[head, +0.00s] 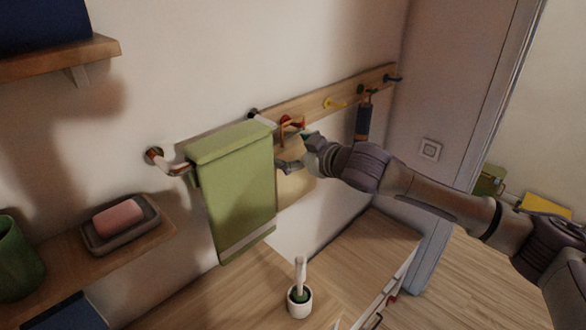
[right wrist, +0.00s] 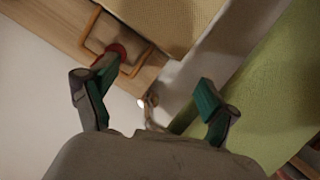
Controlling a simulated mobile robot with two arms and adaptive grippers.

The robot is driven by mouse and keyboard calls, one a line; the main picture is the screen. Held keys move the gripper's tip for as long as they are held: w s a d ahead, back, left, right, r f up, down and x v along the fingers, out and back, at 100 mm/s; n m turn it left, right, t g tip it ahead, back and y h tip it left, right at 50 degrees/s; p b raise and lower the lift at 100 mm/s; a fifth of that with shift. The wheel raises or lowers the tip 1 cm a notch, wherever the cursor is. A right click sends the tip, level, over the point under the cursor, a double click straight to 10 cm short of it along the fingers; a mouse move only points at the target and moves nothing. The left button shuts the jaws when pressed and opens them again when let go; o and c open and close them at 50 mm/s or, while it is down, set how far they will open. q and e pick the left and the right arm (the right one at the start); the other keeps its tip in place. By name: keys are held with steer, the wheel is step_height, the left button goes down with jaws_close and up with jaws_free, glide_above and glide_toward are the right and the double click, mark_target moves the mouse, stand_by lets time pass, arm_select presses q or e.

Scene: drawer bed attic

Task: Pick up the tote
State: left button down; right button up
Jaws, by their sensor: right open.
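The tote (head: 301,157) hangs from a red hook on the wooden wall rail, its body pale yellow and its orange-brown handle (head: 284,128) looped at the hook. Much of the tote is hidden by my right gripper and the green towel. In the right wrist view its woven tan cloth (right wrist: 160,18) is at the top, beside the handle and the red hook (right wrist: 118,52). My right gripper (head: 296,151) is open in front of the tote, fingers apart; in the wrist view nothing is clearly held between them (right wrist: 158,88). My left gripper is not in view.
A green towel (head: 235,190) hangs on a bar just left of my right gripper. A dark blue item (head: 362,122) hangs farther right on the rail (head: 310,100). Below are a wooden counter (head: 240,290), a white brush pot (head: 299,302) and a soap dish (head: 120,232).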

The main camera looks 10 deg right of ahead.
mark_target(279, 151)
steer(key=shift+w+a+p, duration=0.25)
steer(key=shift+w+p, duration=0.05)
steer(key=shift+w, duration=0.2)
steer(key=p+x, duration=0.1)
steer(key=x, duration=0.2)
steer(key=shift+w+a+f, duration=0.1)
steer(key=shift+w+a, duration=0.1)
steer(key=shift+w, duration=0.05)
steer(key=shift+w+a+f, duration=0.2)
steer(key=shift+w+f, duration=0.05)
steer(key=shift+w, duration=0.1)
steer(key=shift+s, duration=0.1)
steer(key=shift+c, duration=0.2)
steer(key=shift+d, duration=0.1)
steer(key=shift+c, duration=1.3)
steer(key=shift+r, duration=0.1)
jaws_close()
